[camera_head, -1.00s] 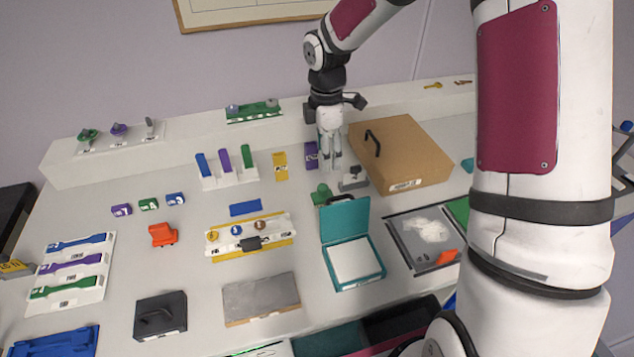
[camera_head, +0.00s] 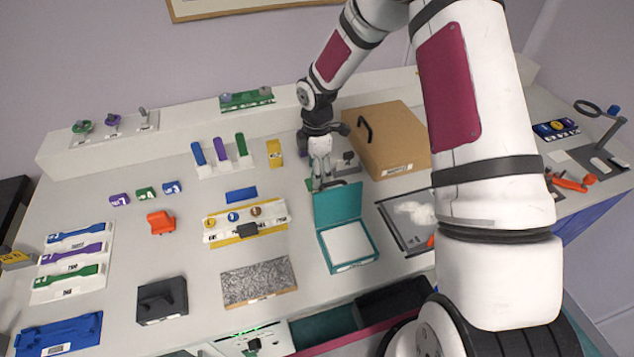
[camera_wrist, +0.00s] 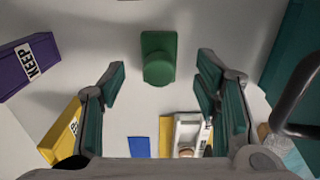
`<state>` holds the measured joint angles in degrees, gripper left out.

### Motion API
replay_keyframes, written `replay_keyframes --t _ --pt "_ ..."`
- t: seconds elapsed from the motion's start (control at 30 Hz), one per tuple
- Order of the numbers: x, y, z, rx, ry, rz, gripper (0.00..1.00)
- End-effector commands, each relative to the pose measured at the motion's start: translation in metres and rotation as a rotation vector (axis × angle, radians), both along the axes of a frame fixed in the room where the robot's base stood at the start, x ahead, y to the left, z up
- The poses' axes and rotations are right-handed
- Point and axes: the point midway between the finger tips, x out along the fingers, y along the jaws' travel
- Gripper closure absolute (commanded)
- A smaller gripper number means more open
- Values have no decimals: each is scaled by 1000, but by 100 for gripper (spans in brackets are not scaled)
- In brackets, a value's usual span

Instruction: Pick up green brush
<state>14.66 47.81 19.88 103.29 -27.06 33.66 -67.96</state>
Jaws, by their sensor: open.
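A green block with a rounded knob, which looks like the green brush (camera_wrist: 158,58), stands on the white table in the wrist view, between and just beyond my fingertips. My gripper (camera_wrist: 161,78) is open with nothing between its dark teal pads. In the head view my gripper (camera_head: 319,180) points down behind the teal box, and the fingers largely hide the green brush (camera_head: 312,184). I cannot tell the exact height gap between fingertips and brush.
An open teal box (camera_head: 346,243) stands just in front of my gripper. A cardboard box with a black handle (camera_head: 395,150) is to the right. A purple block (camera_wrist: 30,67) and a yellow block (camera_wrist: 62,130) lie at the left in the wrist view.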

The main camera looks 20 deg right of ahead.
Motion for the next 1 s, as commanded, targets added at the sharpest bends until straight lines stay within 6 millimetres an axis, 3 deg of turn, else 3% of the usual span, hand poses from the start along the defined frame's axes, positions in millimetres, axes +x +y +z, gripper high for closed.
replay_keyframes --t 0.2,0.5,0.53,0.77,1.0 --pt "0 1 -26 0 1 1 43" --pt "1 0 -32 0 -1 0 43" --pt "1 0 -32 0 -1 0 46" --pt "1 0 -31 0 -1 0 96" --pt "1 0 -31 0 -1 0 96"
